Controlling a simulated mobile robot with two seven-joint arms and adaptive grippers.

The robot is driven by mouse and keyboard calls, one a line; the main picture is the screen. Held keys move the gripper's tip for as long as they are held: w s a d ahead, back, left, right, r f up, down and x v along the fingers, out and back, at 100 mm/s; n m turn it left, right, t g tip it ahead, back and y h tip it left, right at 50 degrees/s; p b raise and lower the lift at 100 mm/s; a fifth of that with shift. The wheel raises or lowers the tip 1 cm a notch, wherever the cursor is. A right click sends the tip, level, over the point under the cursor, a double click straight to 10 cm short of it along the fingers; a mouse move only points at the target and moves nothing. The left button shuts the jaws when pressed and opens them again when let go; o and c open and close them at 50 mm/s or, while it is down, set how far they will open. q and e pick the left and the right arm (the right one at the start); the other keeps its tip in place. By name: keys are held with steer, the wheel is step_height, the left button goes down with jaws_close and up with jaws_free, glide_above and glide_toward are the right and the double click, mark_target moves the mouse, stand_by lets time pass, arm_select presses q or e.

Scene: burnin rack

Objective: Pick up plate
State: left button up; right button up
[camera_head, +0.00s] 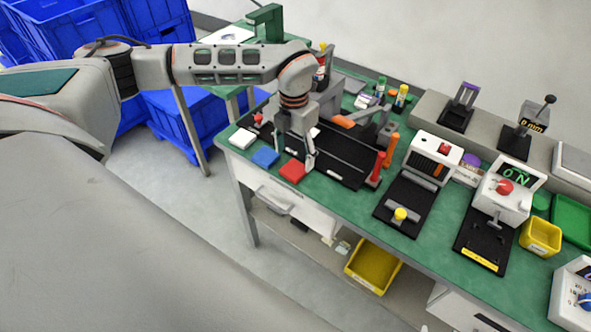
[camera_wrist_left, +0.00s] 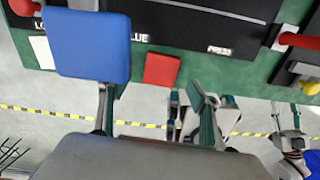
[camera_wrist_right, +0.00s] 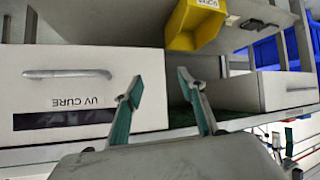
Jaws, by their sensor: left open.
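A red plate (camera_head: 293,171), a blue plate (camera_head: 265,157) and a white plate (camera_head: 243,138) are in a row along the front edge of the green bench. My left gripper (camera_head: 310,160) is open by the red plate. In the left wrist view, the red plate (camera_wrist_left: 161,69) lies ahead of the open fingers (camera_wrist_left: 155,95). The blue plate (camera_wrist_left: 93,45) looks larger there and overlaps the bench edge; I cannot tell if the left finger touches it. The white plate (camera_wrist_left: 41,52) is partly hidden behind it. My right gripper (camera_wrist_right: 160,88) is open and empty, facing drawers.
A black fixture (camera_head: 340,160) with a red-handled post (camera_head: 378,166) stands behind the plates. Other devices fill the bench's right side. A drawer (camera_head: 290,205) is under the plates. A yellow bin (camera_head: 373,266) sits below the bench. Blue crates (camera_head: 185,118) stand left.

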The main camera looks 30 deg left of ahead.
mark_target(294, 169)
arm_select(q)
steer(key=shift+s+d+f, duration=0.1)
steer(key=shift+s+f, duration=0.05)
steer(key=shift+f, duration=2.15)
steer(key=c, duration=1.2)
steer(key=shift+r, duration=0.15)
